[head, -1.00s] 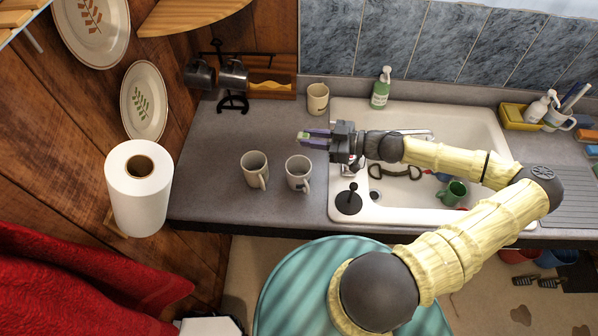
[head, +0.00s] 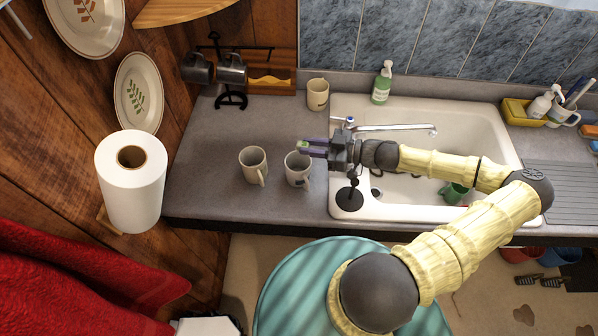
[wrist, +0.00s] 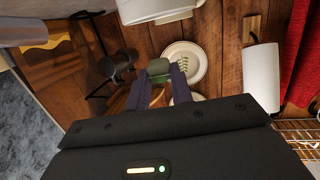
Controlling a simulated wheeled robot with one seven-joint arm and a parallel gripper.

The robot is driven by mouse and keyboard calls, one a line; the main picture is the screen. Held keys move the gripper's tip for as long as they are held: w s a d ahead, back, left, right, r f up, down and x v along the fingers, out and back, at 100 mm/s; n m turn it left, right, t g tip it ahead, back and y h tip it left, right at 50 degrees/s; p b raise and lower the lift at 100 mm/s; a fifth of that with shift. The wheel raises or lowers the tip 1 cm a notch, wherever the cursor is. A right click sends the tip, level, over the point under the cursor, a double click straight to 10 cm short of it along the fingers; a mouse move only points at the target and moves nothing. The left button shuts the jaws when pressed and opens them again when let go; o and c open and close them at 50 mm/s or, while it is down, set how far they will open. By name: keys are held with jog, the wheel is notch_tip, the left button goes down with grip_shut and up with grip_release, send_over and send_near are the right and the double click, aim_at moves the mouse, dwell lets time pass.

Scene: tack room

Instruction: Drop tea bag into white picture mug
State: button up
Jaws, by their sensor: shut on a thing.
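My gripper (head: 306,148) is shut on a small green tea bag (head: 302,145), which also shows between the fingertips in the wrist view (wrist: 159,69). The gripper points left, and in the head view it overlaps the far rim of a white mug (head: 297,172) with a dark picture on its side. The tea bag appears over or just behind that rim; I cannot tell its height above it. A second pale mug (head: 252,164) stands upright to the left. A third cream mug (head: 317,95) with a dark mark stands at the back by the wall.
The white sink (head: 440,209) lies to the right, with a black plunger-like stopper (head: 349,199) at its left edge and a tap (head: 395,128) behind my wrist. A green soap bottle (head: 382,84), a mug rack (head: 231,100) and a paper roll (head: 133,190) stand around. The counter's left part is clear.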

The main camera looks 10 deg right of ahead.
jog(key=o, duration=1)
jog(key=shift+d, duration=0.1)
jog(key=b+v, duration=0.6)
jog(key=v, duration=1.1)
jog(key=shift+s+d+b, duration=0.1)
jog(key=shift+s+b, duration=0.05)
jog(key=shift+b, duration=0.2)
jog(key=shift+f, duration=0.1)
